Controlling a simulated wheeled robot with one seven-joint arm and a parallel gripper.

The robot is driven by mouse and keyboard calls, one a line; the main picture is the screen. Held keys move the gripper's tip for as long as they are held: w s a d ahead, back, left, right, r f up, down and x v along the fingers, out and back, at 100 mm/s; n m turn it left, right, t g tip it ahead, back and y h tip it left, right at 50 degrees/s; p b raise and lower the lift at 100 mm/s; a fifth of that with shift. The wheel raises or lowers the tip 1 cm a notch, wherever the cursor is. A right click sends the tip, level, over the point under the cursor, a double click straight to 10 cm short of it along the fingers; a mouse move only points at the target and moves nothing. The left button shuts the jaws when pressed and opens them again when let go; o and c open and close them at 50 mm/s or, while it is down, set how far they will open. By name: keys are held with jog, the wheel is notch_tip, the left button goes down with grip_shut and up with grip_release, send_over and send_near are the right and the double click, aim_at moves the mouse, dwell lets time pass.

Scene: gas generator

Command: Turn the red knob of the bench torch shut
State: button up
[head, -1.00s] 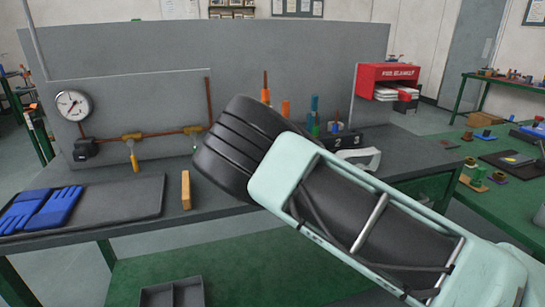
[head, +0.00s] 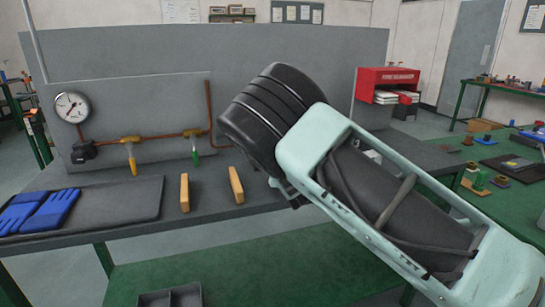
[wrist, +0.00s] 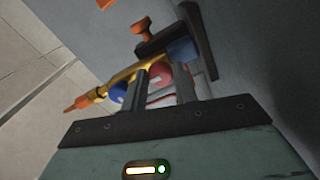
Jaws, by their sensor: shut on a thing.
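The bench torch (wrist: 125,77) shows in the wrist view, with a brass-yellow body, an orange tip at the lower left and a blue part at the upper right. Its red knob (wrist: 161,76) sits between the two dark fingers of my gripper (wrist: 162,78), partly hidden by them. My gripper is shut on the red knob. A blue knob (wrist: 118,93) is just left of the fingers. In the head view my arm hides the torch and the fingers.
A dark bracket with an orange piece (wrist: 140,26) stands close behind the torch. On the bench, two yellow blocks (head: 185,193) stand left of my arm. Blue gloves (head: 38,210) lie on a dark mat. A pressure gauge (head: 71,107) and copper piping are on the panel.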

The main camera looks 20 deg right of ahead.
jog(key=o, duration=0.9)
jog(key=shift+o, duration=0.2)
jog(key=s+b, duration=0.1)
jog(key=s, duration=1.6)
jog(key=shift+s, duration=0.25)
